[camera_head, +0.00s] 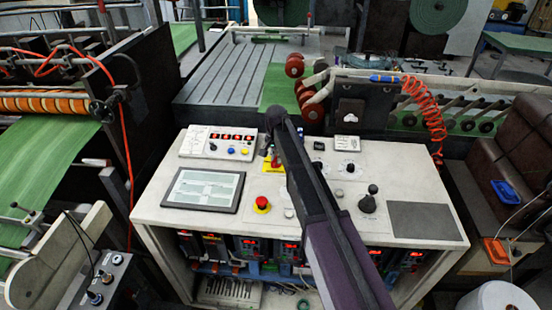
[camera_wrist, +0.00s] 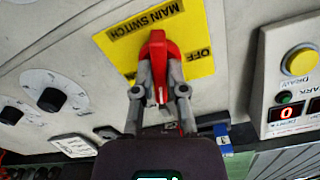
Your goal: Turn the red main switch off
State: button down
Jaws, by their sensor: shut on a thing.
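The red main switch (camera_wrist: 158,52) is a lever handle on a yellow plate (camera_wrist: 113,38) marked MAIN SWITCH. In the wrist view the word OFF stands to the right of the handle, and the handle's long end points down toward my gripper, not at OFF. My gripper (camera_wrist: 160,88) is shut on the handle, one finger on each side. In the head view a bit of the red switch (camera_head: 276,162) and the yellow plate (camera_head: 267,169) show beside my arm, which hides the rest.
Red rollers (camera_head: 303,90) stand behind the console.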

jog(key=n, duration=0.6)
jog(key=shift+a, duration=0.1)
jog(key=n, duration=0.6)
jog(key=shift+n, duration=0.4)
jog(key=c, duration=0.7)
grip_release()
